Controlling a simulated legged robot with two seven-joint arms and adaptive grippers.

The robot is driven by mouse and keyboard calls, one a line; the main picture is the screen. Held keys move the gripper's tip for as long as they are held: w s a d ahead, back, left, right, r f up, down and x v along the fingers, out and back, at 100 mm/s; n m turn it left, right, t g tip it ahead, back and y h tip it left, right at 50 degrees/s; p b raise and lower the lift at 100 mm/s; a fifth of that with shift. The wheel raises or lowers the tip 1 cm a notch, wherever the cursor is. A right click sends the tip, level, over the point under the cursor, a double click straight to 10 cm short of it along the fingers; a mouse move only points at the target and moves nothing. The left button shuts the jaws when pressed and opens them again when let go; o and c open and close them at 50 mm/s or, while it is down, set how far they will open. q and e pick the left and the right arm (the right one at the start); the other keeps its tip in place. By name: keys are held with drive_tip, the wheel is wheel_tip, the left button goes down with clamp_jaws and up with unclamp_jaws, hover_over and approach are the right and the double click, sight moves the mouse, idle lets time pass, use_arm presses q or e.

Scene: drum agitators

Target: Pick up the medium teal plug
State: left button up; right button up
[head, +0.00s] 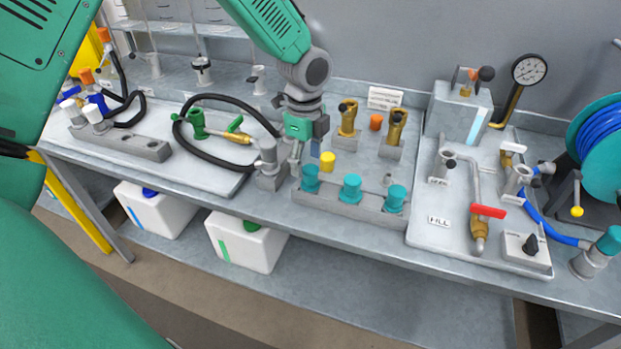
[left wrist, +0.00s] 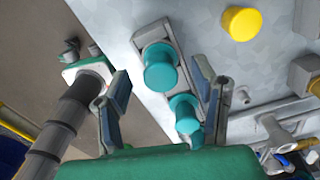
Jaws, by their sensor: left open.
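Three teal plugs stand upright in a grey block (head: 335,203) on the bench: a left one (head: 310,177), a middle one (head: 351,187) and a right one (head: 397,198). They look close in size, and I cannot tell for sure which is the medium one. My left gripper (head: 304,151) hangs just above and behind the left end of the block. In the left wrist view its two fingers (left wrist: 163,105) are spread with nothing gripped. One teal plug (left wrist: 160,70) lies ahead of the fingers, and another (left wrist: 185,113) shows between them. My right gripper is not in view.
A yellow plug (head: 327,162) stands behind the block. A grey post fitting (head: 267,158) stands close left of the gripper. Brass fittings (head: 348,117) and an orange cap (head: 376,122) are behind. A valve panel (head: 425,230) lies right; a black hose (head: 185,140) curves left.

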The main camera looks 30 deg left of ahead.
sight(311, 169)
use_arm(q)
drive_tip(key=f, duration=0.4)
drive_tip(key=shift+s+a, duration=0.1)
drive_tip(key=shift+a, duration=0.15)
drive_tip(key=d, duration=0.3)
drive_tip(key=shift+f, duration=0.2)
drive_tip(key=shift+d+r, duration=0.1)
drive_tip(key=shift+d, duration=0.05)
drive_tip(key=c, duration=0.4)
drive_tip(key=shift+a+f, duration=0.25)
drive_tip(key=shift+a, duration=0.75)
drive_tip(key=c, duration=0.8)
drive_tip(key=shift+a+f, duration=0.1)
drive_tip(key=shift+a, duration=0.3)
drive_tip(key=shift+c, duration=0.2)
drive_tip(key=shift+d, duration=0.5)
drive_tip(key=shift+d+r, duration=0.15)
drive_tip(key=shift+r, duration=0.15)
drive_tip(key=r, duration=0.8)
drive_tip(key=shift+a+r, duration=0.25)
drive_tip(key=shift+a, duration=0.15)
drive_tip(key=shift+d+r, duration=0.25)
drive_tip(key=shift+r, duration=0.3)
drive_tip(key=shift+d, duration=0.15)
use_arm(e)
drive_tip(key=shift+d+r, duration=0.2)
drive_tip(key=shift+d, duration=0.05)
